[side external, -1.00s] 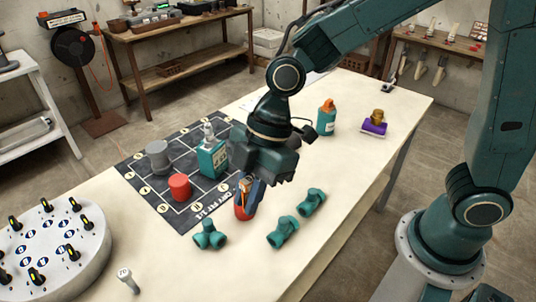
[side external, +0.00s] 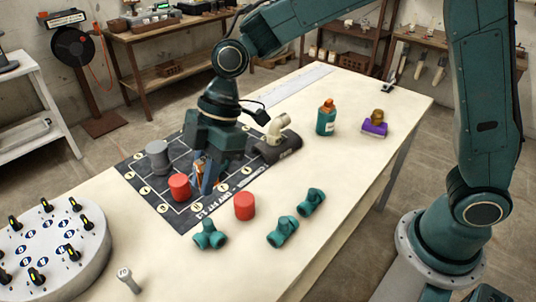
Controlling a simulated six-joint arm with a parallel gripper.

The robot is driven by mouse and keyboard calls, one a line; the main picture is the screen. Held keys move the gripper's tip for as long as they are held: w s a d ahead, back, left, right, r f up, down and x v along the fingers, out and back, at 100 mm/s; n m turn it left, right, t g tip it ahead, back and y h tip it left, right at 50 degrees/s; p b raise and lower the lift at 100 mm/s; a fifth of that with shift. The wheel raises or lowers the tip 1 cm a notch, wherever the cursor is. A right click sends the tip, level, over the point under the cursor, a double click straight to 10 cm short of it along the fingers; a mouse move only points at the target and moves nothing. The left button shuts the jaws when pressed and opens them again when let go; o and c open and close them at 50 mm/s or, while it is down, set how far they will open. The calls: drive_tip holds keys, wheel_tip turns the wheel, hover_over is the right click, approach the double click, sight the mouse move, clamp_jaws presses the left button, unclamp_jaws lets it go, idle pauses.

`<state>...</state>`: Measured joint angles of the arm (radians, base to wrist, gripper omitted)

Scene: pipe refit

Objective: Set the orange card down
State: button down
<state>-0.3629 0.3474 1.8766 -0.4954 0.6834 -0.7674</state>
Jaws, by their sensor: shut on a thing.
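My gripper (side external: 205,188) is shut on a small orange card (side external: 198,170), which shows partly between its blue fingers. The gripper points down over the dark gridded mat (side external: 170,217), just right of a red cylinder (side external: 180,187). The fingertips are low, close to the mat; I cannot tell whether the card touches it. The fingers hide most of the card.
A grey cylinder (side external: 157,157) stands on the mat. A second red cylinder (side external: 244,206) stands at the mat's right edge. A pale elbow pipe (side external: 279,128) sits on a dark holder. Several teal fittings (side external: 283,232) lie at the front. An orange-topped bottle (side external: 326,118) stands behind.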

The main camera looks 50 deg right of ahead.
hover_over(175, 225)
drive_tip(key=s+d, duration=0.1)
drive_tip(key=s, duration=0.1)
drive_tip(key=shift+w+d+f+n, duration=0.15)
drive_tip(key=shift+w+n, duration=0.1)
drive_tip(key=shift+w, duration=0.25)
drive_tip(key=shift+w+d+f+n, duration=0.15)
drive_tip(key=shift+w+n, duration=0.1)
drive_tip(key=shift+w, duration=0.25)
drive_tip(key=shift+f, duration=0.1)
wheel_tip(175, 225, down, 16)
drive_tip(key=shift+r, duration=0.2)
drive_tip(key=shift+f, duration=0.1)
drive_tip(key=shift+f, duration=2)
drive_tip(key=shift+f, duration=0.15)
drive_tip(key=c, duration=1.4)
unclamp_jaws()
